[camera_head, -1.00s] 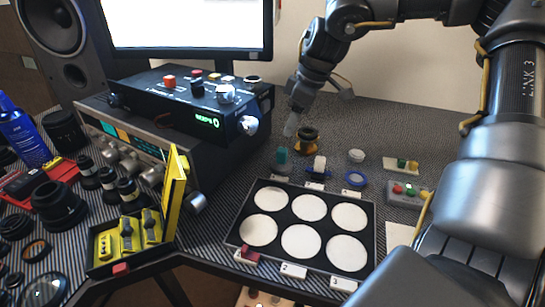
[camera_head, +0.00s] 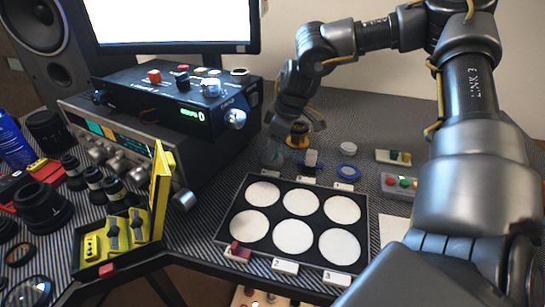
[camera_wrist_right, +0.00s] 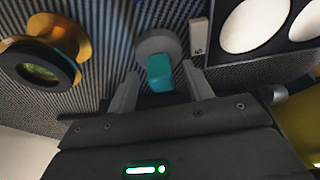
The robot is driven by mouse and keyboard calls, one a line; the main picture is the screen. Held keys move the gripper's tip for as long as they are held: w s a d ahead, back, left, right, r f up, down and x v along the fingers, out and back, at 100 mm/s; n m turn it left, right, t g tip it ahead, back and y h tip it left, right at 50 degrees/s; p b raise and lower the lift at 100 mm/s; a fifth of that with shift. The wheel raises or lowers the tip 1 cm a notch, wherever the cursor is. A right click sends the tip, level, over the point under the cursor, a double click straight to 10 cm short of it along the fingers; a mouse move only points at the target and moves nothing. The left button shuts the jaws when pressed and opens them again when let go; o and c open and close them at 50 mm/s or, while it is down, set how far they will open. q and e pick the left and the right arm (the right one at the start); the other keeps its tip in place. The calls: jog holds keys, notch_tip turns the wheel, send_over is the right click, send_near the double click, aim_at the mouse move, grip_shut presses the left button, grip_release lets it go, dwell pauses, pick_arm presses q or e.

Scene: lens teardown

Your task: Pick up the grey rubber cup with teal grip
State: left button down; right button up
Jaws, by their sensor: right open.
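The grey rubber cup with teal grip (camera_wrist_right: 158,62) lies on the striped mat in the right wrist view. Its teal grip points toward my right gripper (camera_wrist_right: 160,85), whose two fingers are open on either side of the grip, apart from it. In the head view, my right gripper (camera_head: 275,145) is over the cup's spot and mostly hides the cup. My left gripper is not in view.
A black and amber ring part (camera_wrist_right: 40,62) stands close beside the cup. A black tray with white round pads (camera_head: 225,228) is in front. The black instrument box (camera_head: 180,105) is to the left.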

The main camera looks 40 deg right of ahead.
jog(key=c, duration=1.1)
